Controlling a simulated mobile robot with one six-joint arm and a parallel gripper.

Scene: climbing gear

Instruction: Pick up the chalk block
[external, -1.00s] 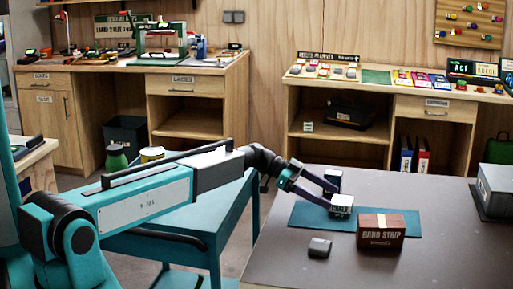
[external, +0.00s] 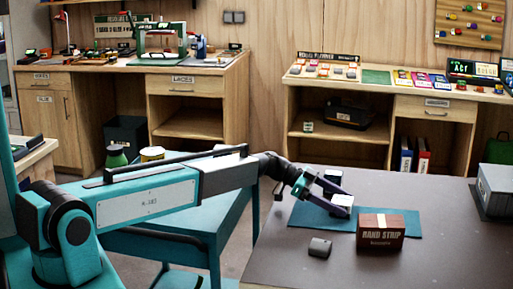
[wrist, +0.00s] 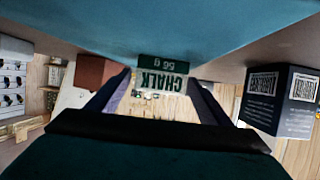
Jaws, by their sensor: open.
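The chalk block (external: 343,200) is a small pale block on the teal mat, with my gripper (external: 341,207) at it. In the wrist view, which is upside down, the chalk block (wrist: 162,80) shows a white face marked CHALK and a green band marked 56 g. My gripper's two dark fingers (wrist: 158,95) are apart, one on each side of the block in that view. Whether either finger touches it cannot be told. The block still rests on the mat.
The teal mat (external: 298,217) lies on a dark table. A brown box (external: 380,233) stands close in front of the chalk, and a black box (external: 333,176) stands just behind. A small grey piece (external: 320,247) lies nearer the front. A grey case (external: 496,190) is at right.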

